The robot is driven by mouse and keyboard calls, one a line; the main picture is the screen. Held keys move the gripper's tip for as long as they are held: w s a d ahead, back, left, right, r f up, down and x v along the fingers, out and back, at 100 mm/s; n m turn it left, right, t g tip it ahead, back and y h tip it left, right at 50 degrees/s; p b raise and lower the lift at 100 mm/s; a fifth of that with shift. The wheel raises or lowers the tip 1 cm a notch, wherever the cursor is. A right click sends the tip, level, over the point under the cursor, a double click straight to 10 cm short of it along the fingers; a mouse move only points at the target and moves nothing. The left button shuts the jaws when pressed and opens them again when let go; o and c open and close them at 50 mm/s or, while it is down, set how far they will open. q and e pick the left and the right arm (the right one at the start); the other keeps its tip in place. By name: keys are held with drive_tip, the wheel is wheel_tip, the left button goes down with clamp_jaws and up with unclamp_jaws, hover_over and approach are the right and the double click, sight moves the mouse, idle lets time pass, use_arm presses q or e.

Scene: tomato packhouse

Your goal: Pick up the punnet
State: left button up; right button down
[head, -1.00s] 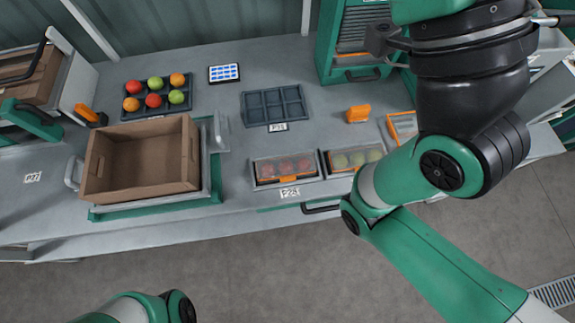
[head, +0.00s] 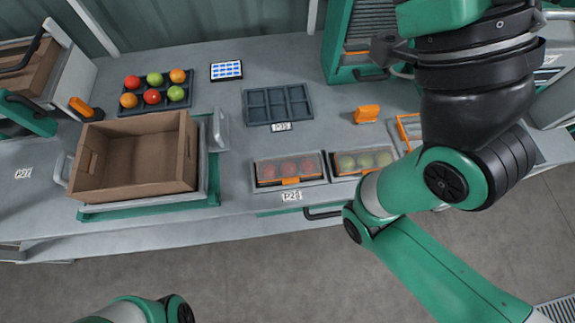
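A clear-lidded punnet of red tomatoes (head: 288,170) with an orange front label sits in a dark tray near the bench's front edge, behind a tag. A second punnet with yellow-green tomatoes (head: 362,161) sits right beside it. My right arm covers the second punnet's front right corner. I cannot tell from the view which punnet is meant. My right arm fills the right side, but its gripper cannot be made out. Only a piece of my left arm shows at the bottom left; its gripper is out of frame.
A brown crate (head: 135,192) stands on a scale with a green base to the left. Behind are a tray of several tomatoes (head: 182,104), a small screen (head: 226,70) and an empty compartment tray (head: 278,122). An orange block (head: 367,114) stands behind the punnets.

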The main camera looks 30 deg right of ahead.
unclamp_jaws()
idle(0.6)
